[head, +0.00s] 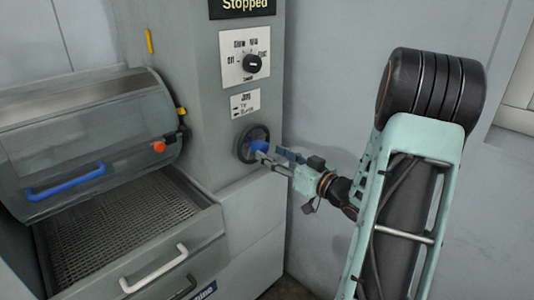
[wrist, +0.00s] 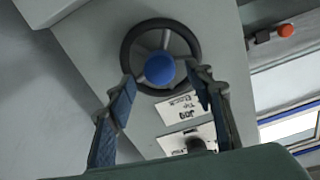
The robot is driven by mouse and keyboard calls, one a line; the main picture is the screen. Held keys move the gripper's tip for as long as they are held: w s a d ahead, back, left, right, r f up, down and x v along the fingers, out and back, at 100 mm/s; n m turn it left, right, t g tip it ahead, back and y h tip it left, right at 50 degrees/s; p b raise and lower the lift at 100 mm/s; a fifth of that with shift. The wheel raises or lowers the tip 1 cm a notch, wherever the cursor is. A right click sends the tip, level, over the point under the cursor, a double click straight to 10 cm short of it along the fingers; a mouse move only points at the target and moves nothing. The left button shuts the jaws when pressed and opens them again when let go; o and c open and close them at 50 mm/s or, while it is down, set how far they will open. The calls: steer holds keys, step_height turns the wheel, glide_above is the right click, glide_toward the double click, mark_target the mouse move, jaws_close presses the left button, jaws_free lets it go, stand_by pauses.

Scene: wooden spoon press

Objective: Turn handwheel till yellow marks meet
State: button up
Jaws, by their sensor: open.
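The handwheel (head: 240,148), with a black rim and blue hub, is on the side of the grey machine. In the wrist view the handwheel (wrist: 127,50) is seen face-on, with pale spokes around the hub. My gripper (head: 271,156) is just in front of it. In the wrist view my gripper (wrist: 163,84) is open, its blue-padded fingers on either side of the hub's lower part; I cannot tell whether they touch the wheel. One yellow mark (head: 149,41) is on the machine's upright face. Another yellow mark (head: 182,111) is on the drum cover's edge, lower right; the two are well apart.
The clear drum cover (head: 80,140) has a blue handle and an orange knob (head: 159,146). A mesh tray (head: 110,228) with a white handle is below. A dial (head: 252,63) and a "Stopped" display (head: 243,6) are above the wheel.

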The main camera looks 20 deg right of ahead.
mark_target(256, 145)
steer(key=shift+x, duration=1.4)
steer(key=shift+c, duration=0.4)
steer(key=c, duration=1.1)
steer(key=shift+n+b, duration=0.3)
steer(key=shift+b, duration=0.15)
